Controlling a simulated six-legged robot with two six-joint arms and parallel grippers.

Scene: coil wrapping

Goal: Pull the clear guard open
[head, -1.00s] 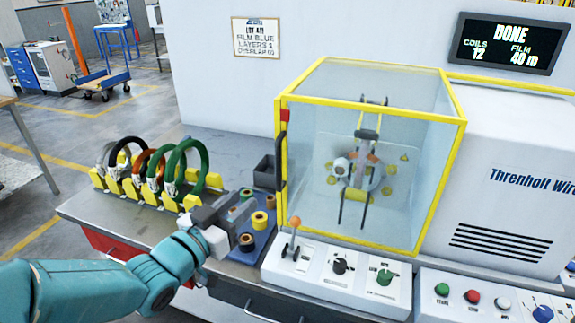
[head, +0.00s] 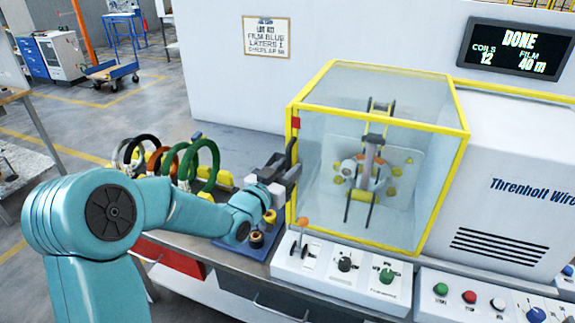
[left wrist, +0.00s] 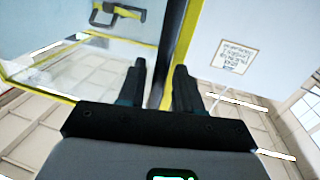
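The clear guard (head: 335,125) is a yellow-framed transparent box over the winding head, and it looks shut. Its dark handle (head: 291,152) is upright on the left front edge, partly hidden by my left gripper (head: 287,170). In the left wrist view my left gripper (left wrist: 158,68) has its two black fingers apart. A dark upright strip, seemingly the handle (left wrist: 169,45), shows between and beyond them beside the guard's yellow edge (left wrist: 185,40). Contact with the handle cannot be told. My right gripper is not in view.
Coils in several colours stand in a yellow rack (head: 222,181) left of the guard. A blue tray (head: 243,250) with film rolls lies below my left gripper. A control panel with an orange-knobbed lever (head: 303,222) is in front of the guard. The display (head: 514,49) reads DONE.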

